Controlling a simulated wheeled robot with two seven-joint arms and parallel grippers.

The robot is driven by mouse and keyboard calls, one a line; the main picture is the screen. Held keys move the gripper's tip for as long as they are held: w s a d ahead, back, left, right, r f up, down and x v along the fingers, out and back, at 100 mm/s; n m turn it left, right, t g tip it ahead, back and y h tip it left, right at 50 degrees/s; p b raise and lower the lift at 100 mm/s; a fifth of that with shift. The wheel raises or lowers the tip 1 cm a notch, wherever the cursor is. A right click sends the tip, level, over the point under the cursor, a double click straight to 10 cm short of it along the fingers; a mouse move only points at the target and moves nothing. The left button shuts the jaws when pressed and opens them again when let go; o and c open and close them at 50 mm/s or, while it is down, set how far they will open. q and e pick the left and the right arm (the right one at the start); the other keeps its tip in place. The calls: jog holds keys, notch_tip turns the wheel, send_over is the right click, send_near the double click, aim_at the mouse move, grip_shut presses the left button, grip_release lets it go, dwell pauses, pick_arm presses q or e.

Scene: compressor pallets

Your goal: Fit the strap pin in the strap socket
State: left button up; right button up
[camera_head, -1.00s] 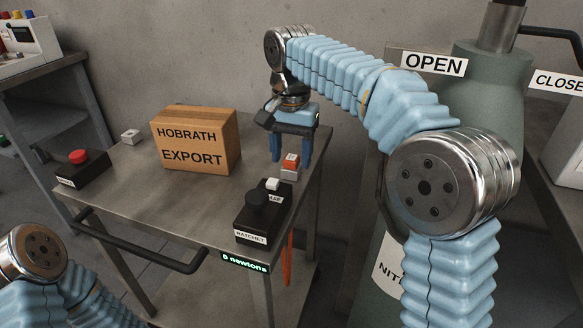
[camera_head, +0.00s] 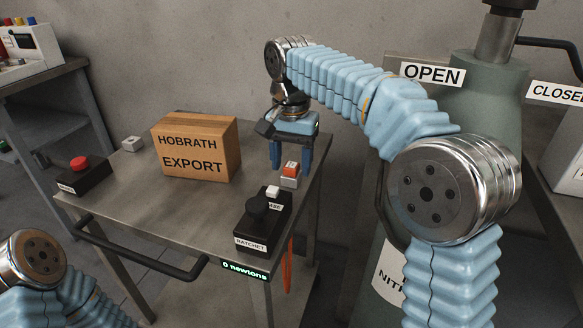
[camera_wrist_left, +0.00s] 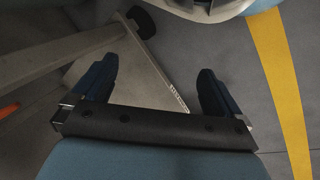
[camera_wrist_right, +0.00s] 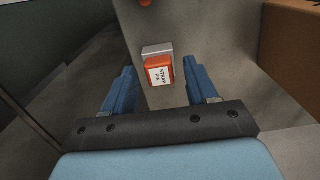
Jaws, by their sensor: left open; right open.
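The strap pin (camera_head: 290,167) is a small orange block with a white label, on a grey block near the table's right edge. In the right wrist view the strap pin (camera_wrist_right: 160,73) reads STRAP PIN and lies between the finger lines. My right gripper (camera_head: 291,162) is open and pointing down, just behind or above the pin, not holding it. A small pale grey block (camera_head: 132,144) sits at the table's far left; I cannot tell whether it is the strap socket.
A cardboard box (camera_head: 197,150) stands mid-table. A black ratchet box (camera_head: 262,225) with a knob is at the front right, a red-button box (camera_head: 82,174) at the left. A black handle rail (camera_head: 140,258) runs along the front. A green cylinder (camera_head: 470,110) stands right of the table.

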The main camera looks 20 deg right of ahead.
aim_at(291, 165)
jog(key=shift+p, duration=0.3)
dwell(0.4)
grip_shut()
dwell(0.4)
jog(key=shift+r, duration=0.1)
jog(key=shift+r+p, duration=1.05)
jog(key=shift+p, duration=0.15)
jog(key=shift+r+p, duration=0.6)
jog(key=shift+r, duration=1.25)
